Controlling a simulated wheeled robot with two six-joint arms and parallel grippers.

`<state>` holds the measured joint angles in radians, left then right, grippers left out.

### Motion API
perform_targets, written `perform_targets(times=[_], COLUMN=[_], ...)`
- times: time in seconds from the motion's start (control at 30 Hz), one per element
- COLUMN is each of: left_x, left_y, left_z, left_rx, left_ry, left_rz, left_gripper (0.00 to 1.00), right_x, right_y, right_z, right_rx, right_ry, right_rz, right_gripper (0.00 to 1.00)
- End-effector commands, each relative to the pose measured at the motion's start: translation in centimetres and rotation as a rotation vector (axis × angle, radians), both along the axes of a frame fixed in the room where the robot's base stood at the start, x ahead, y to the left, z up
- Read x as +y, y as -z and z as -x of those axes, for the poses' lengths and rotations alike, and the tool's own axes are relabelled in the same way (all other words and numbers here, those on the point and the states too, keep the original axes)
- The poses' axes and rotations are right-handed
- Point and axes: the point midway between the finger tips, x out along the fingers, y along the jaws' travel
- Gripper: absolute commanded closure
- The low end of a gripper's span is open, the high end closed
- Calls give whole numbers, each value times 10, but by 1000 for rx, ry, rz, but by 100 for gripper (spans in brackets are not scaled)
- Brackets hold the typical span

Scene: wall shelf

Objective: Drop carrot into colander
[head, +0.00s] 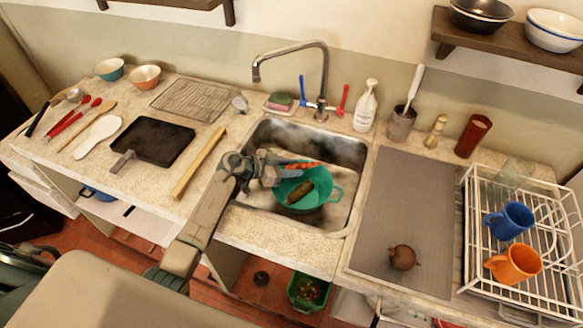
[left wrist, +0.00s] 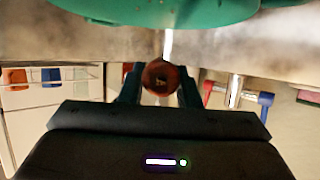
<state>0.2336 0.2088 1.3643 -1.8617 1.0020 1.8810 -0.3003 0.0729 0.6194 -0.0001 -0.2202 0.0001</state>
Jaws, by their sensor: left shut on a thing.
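My left gripper (head: 278,172) is shut on the orange carrot (head: 302,165). In the left wrist view the carrot (left wrist: 162,77) shows end-on between the two fingers. The teal-green colander (head: 334,193) stands in the sink. In the head view the carrot overlaps the colander's back rim; its exact height above it is hard to tell. A brownish-green vegetable (head: 300,193) lies inside the colander. The colander also shows at the top of the left wrist view (left wrist: 160,12), apart from the carrot. My right gripper is not in view.
The metal sink (head: 345,150) surrounds the colander, with a tall faucet (head: 325,75) behind. On the right are a grey mat (head: 400,200) with a dark round vegetable (head: 403,257) and a white dish rack (head: 480,260) holding mugs.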

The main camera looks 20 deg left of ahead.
Motion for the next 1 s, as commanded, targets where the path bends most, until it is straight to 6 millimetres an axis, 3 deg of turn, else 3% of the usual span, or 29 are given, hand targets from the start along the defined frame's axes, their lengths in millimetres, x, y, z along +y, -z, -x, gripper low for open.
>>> perform_targets(times=[0.07, 0.1, 0.2, 0.57, 0.77, 1.0], left_x=[0, 0, 0, 0, 0, -16], left_y=[-1, -1, 0, -4, -34, -37], left_z=[0, 0, 0, 0, 0, 50], left_rx=[0, 0, 0, -1, -7, 0], left_ry=[0, 0, 0, 0, 1, 1], left_rz=[0, 0, 0, 0, -3, -1], left_gripper=[93, 62, 45, 45, 45, 45], right_x=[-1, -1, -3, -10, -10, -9], right_y=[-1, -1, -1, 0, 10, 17], right_z=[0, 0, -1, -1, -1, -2], right_rx=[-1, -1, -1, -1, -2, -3], right_ry=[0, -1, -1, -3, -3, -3], right_rz=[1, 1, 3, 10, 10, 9], right_gripper=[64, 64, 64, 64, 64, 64])
